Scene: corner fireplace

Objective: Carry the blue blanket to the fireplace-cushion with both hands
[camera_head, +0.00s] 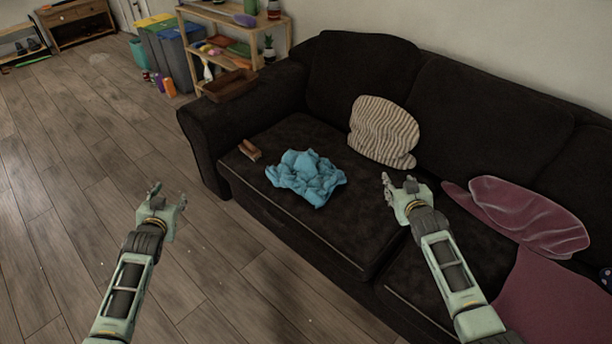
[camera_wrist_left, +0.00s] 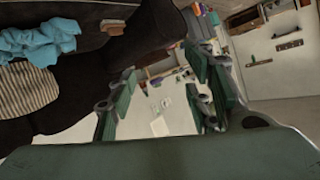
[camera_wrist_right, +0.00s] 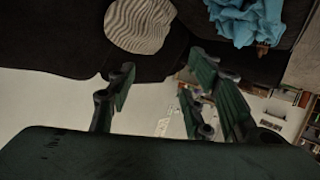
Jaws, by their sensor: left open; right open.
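The blue blanket (camera_head: 306,177) lies crumpled on the left seat of the dark sofa. It also shows in the left wrist view (camera_wrist_left: 40,42) and the right wrist view (camera_wrist_right: 247,20). My left gripper (camera_head: 168,190) is open and empty over the floor, in front of the sofa and left of the blanket. My right gripper (camera_head: 398,182) is open and empty over the sofa, right of the blanket. Neither gripper touches the blanket. I cannot make out a fireplace or a cushion at one in these views.
The dark sofa (camera_head: 325,244) holds a striped cushion (camera_head: 384,131), a brown object (camera_head: 250,150) beside the blanket, and pink fabric (camera_head: 530,215) at right. A wooden shelf (camera_head: 232,20), a brown tray (camera_head: 229,86) and bins (camera_head: 168,50) stand behind. The wooden floor (camera_head: 70,190) at left is clear.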

